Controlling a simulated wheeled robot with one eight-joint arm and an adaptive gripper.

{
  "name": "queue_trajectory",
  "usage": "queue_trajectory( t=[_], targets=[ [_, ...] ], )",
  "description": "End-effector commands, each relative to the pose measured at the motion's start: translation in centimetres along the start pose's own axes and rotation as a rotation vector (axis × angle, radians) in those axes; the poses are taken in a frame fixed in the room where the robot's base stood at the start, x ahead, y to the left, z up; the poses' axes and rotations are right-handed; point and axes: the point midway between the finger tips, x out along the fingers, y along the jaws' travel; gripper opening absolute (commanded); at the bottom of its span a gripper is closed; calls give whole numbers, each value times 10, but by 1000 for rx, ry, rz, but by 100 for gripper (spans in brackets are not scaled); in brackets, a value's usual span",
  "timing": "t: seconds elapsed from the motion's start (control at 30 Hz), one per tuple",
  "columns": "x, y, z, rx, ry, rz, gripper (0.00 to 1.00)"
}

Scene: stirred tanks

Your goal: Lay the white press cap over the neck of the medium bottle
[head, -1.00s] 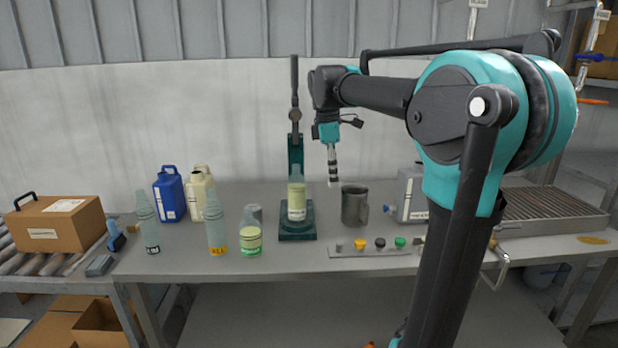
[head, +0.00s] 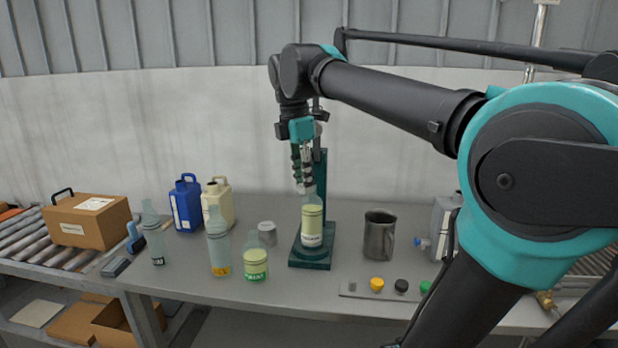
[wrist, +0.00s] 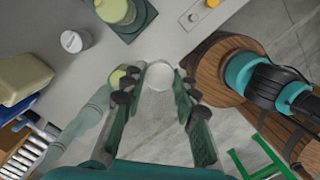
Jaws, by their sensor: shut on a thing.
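My gripper (head: 302,180) is shut on the white press cap, which shows as a pale round disc (wrist: 159,75) between the fingertips in the wrist view. In the head view the fingers hide the cap. A bottle with pale yellow contents (head: 312,222) stands upright on the dark green press base (head: 310,259). My fingertips overlap its neck in the head view, but the wrist view shows this bottle (wrist: 115,10) away from the cap. I cannot read the label well enough to tell whether it is the medium bottle. A shorter green-labelled bottle (head: 256,263) stands front left.
A metal mug (head: 379,238) is right of the press.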

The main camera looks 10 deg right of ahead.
Motion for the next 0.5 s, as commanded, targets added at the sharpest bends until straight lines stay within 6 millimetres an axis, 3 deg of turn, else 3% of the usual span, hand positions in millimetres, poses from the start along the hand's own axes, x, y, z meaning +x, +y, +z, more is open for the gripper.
queue_trajectory(
  t=[0.3,0.5],
  targets=[
    [5,66,46,4,0,0,21],
    [7,96,66,2,0,0,21]
  ],
)
